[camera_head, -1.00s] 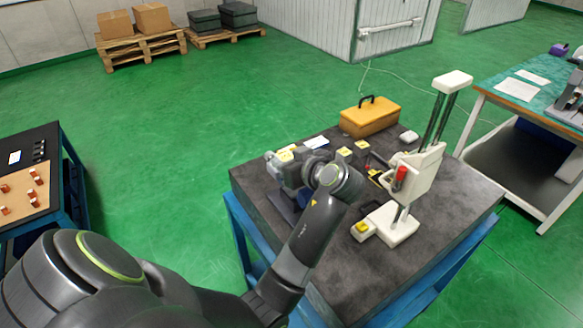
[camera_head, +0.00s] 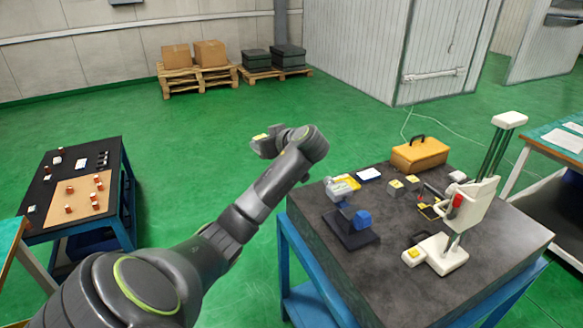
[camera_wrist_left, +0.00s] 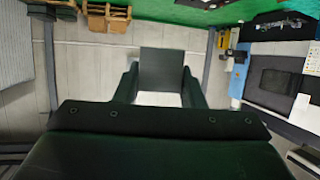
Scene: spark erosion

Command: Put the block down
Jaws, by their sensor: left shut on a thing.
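My left gripper (camera_head: 272,146) is raised over the green floor, to the left of the grey-topped table (camera_head: 375,285). It is shut on a dark grey block, whose yellow-marked top (camera_head: 260,137) shows at the gripper's far end. In the left wrist view the block (camera_wrist_left: 165,68) sits between the two fingers of my left gripper (camera_wrist_left: 163,88). The block is clear of both tables and touches only the gripper, as far as I see. My right gripper is in neither view.
The grey-topped table holds a white machine (camera_head: 440,253), a blue-and-black stand (camera_head: 350,228), small yellow-topped blocks (camera_head: 396,188) and a yellow toolbox (camera_head: 420,154). A black table with a tan board (camera_head: 80,202) stands at left. Open floor lies between the tables.

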